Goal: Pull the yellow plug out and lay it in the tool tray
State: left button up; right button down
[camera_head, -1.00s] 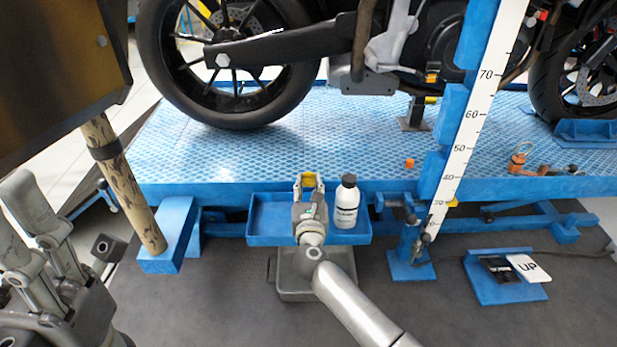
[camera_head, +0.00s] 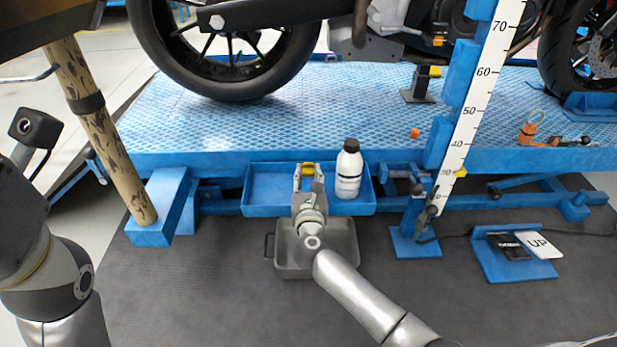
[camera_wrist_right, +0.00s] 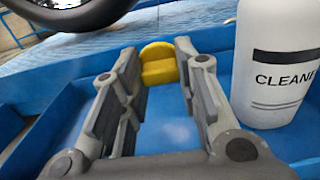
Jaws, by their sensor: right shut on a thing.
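The yellow plug (camera_head: 308,169) is between the fingertips of my right gripper (camera_head: 308,174), which is shut on it. In the right wrist view, the plug (camera_wrist_right: 159,66) sits between the far ends of the two fingers (camera_wrist_right: 157,58), with the blue tray floor below it. The blue tool tray (camera_head: 309,211) hangs at the front edge of the lift platform. The plug is over the back part of the tray; I cannot tell whether it touches the floor. My left arm is at the left edge, with no gripper fingers showing.
A white cleaner bottle (camera_head: 349,174) with a black cap stands in the tray, close to the right of my right gripper. The motorcycle wheel (camera_head: 238,50) is behind on the platform. A height scale (camera_head: 474,108) stands to the right. The tray's left part is clear.

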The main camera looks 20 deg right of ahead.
jog(key=c, duration=1)
grip_release()
jog(key=shift+s+a, duration=0.1)
jog(key=shift+s, duration=0.2)
jog(key=v, duration=1.1)
jog(key=shift+s, duration=0.2)
